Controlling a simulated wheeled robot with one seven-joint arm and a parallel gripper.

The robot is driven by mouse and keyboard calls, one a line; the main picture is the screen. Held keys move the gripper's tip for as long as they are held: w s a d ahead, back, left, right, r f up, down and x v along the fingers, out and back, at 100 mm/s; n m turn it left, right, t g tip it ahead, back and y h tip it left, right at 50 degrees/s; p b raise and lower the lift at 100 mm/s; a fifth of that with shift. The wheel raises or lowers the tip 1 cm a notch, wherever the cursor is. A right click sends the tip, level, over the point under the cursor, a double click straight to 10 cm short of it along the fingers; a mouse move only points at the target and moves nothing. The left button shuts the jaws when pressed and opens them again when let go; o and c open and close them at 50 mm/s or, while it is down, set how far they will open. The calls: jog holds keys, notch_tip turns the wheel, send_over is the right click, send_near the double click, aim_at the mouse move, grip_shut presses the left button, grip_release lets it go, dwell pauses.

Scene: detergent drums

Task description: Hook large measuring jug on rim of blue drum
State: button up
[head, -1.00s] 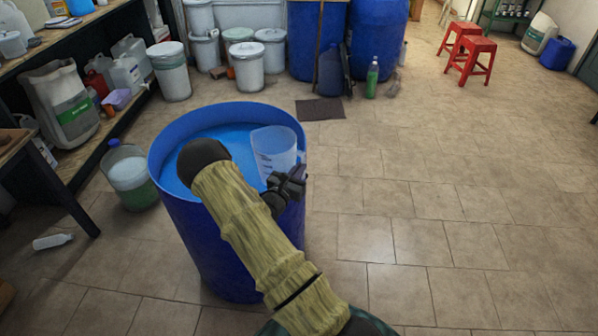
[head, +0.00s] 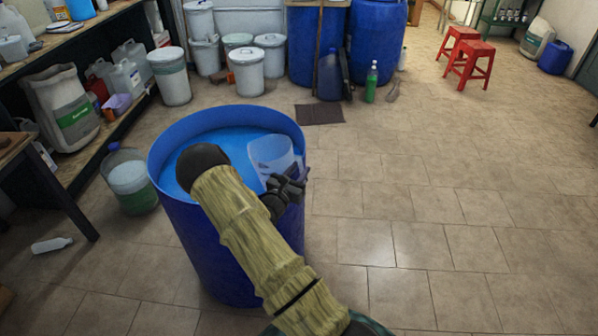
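The blue drum (head: 222,258) stands upright and open in front of me, with light blue liquid inside. The large measuring jug (head: 271,152), clear with printed marks, is at the drum's right inner side, tilted, its top around rim height. My gripper (head: 291,184) is at the jug's lower right side, over the drum's right rim, and appears closed around the jug's handle. The handle and fingertips are mostly hidden by the gripper. I cannot tell whether the jug touches the rim. My arm crosses over the drum and hides part of its front rim.
A clear jug with green liquid (head: 130,182) stands left of the drum. A shelf with containers (head: 75,110) lines the left. White buckets (head: 247,72), large blue drums (head: 376,40) and a green bottle (head: 371,82) stand behind. Red stools (head: 470,62) are back right. Floor at right is clear.

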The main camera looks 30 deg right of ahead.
jog(key=shift+n+y, duration=0.4)
jog(key=f, duration=0.2)
jog(key=s+f, duration=0.1)
jog(key=f, duration=0.1)
jog(key=shift+s+a, duration=0.15)
jog(key=shift+a, duration=0.05)
jog(key=w+r+v, duration=0.1)
jog(key=r+v, duration=0.2)
jog(key=v, duration=1.3)
jog(key=shift+a+m+h, duration=0.4)
jog(key=shift+a, duration=0.15)
jog(key=shift+s, duration=0.1)
